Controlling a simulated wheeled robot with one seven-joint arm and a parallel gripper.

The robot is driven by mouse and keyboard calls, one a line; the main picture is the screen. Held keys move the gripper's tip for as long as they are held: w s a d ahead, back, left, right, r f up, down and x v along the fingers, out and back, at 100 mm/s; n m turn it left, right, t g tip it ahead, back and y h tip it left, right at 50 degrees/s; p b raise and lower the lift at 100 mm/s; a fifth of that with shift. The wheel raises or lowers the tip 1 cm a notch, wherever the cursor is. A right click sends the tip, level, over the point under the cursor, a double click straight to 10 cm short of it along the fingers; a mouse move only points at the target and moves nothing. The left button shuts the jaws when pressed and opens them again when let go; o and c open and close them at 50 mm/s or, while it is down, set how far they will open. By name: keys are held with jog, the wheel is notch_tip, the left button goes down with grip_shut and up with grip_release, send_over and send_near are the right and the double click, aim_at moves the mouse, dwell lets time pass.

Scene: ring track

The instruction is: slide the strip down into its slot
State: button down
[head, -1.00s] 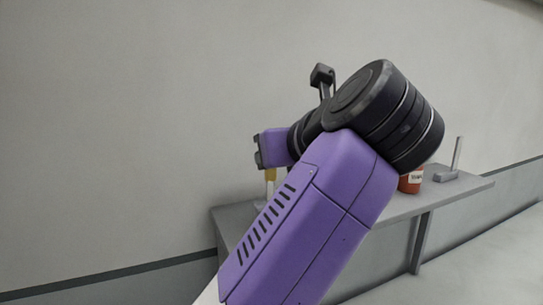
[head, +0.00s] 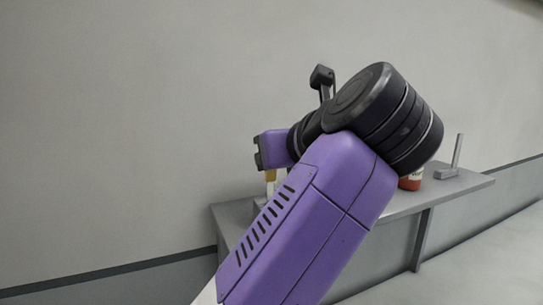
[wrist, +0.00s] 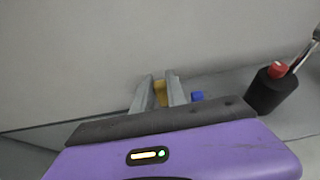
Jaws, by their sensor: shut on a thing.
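The yellow strip (wrist: 160,93) shows between the two grey fingers of my gripper (wrist: 160,92) in the wrist view. The fingers are shut on it. In the head view a short yellow piece of the strip (head: 270,176) hangs below my purple wrist, over the left end of the grey shelf. My arm covers much of that area. The slot cannot be made out in either view, and I cannot tell whether the strip's lower end touches anything.
A grey shelf (head: 455,185) runs along the plain wall. A red container (head: 411,183) and a grey bracket-like piece (head: 450,165) are at its right part. The wrist view shows a black cylinder with a red top (wrist: 272,88) and a small blue thing (wrist: 197,96).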

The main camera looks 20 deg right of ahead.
aim_at(272, 179)
jog(key=shift+f+b, duration=1.55)
jog(key=shift+f, duration=0.45)
jog(key=c, duration=1.3)
grip_release()
jog(key=shift+o, duration=0.2)
jog(key=v, duration=0.7)
jog(key=shift+s+b, duration=0.35)
jog(key=shift+b, duration=0.1)
jog(key=shift+r, duration=0.15)
